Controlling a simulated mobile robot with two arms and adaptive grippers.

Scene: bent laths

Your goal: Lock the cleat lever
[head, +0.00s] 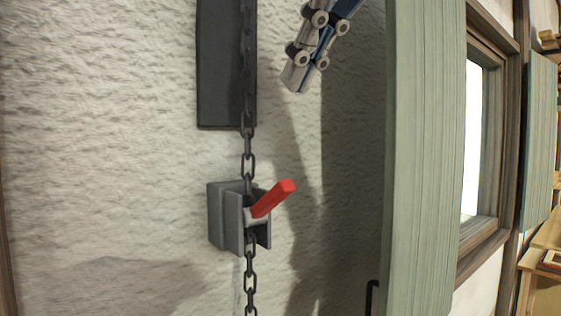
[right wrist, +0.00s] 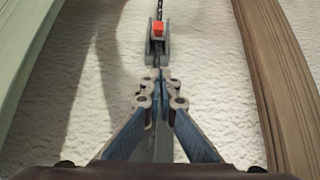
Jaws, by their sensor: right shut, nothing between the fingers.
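The cleat (head: 226,218) is a grey metal bracket fixed to the rough white wall in the head view. Its red lever (head: 273,199) sticks out from it, slanting up and to the right. A dark chain (head: 248,163) runs down through the cleat. The cleat's lever also shows in the right wrist view (right wrist: 159,28), beyond my fingers. My right gripper (head: 295,88) is shut and empty, above and to the right of the lever and apart from it; its fingertips also show in the right wrist view (right wrist: 160,74). My left gripper is out of view.
A dark panel (head: 220,70) hangs on the wall above the cleat, behind the chain. A green shutter (head: 428,150) stands to the right, with a wood-framed window (head: 478,140) beyond it. The wall around the lever is clear.

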